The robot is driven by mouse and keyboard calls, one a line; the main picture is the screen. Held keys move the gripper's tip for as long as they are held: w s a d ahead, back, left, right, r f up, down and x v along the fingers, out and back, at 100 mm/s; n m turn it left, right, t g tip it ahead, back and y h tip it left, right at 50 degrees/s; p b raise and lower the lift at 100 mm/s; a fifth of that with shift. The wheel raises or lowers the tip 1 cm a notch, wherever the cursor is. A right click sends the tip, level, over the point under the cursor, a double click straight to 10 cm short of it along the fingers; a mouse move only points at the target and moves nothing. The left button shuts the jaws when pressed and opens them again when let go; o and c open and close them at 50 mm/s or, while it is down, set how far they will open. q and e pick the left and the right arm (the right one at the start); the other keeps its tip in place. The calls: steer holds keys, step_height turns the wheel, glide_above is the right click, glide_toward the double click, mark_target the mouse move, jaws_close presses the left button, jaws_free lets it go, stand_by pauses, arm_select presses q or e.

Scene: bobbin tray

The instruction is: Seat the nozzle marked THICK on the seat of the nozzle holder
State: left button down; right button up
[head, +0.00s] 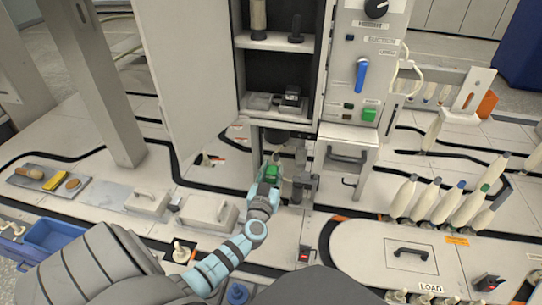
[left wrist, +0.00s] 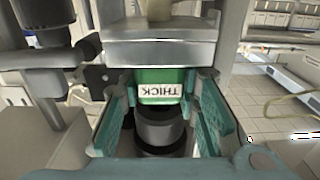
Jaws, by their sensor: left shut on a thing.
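The nozzle marked THICK (left wrist: 160,88) has a green band with the word upside down in the left wrist view, and dark round parts below it. My left gripper (left wrist: 158,118) is shut on it, with a teal finger on each side. In the head view the left gripper (head: 270,172) is under the front of the open cabinet, with green of the nozzle (head: 271,171) showing. A pale metal block (left wrist: 160,45) is right above the green band in the wrist view. I cannot tell whether they touch, or whether this block is the holder. My right gripper is not in view.
A grey cylindrical fixture (head: 302,186) stands close right of the gripper. The open cabinet door (head: 190,70) is to the left. A control panel (head: 366,75) and several bobbins (head: 440,203) are to the right. Lidded boxes (head: 208,214) sit left of the arm.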

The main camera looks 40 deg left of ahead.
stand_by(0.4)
arm_select(q)
steer(key=c, duration=1.2)
jaws_free()
steer(key=shift+o, duration=0.2)
steer(key=v, duration=1.2)
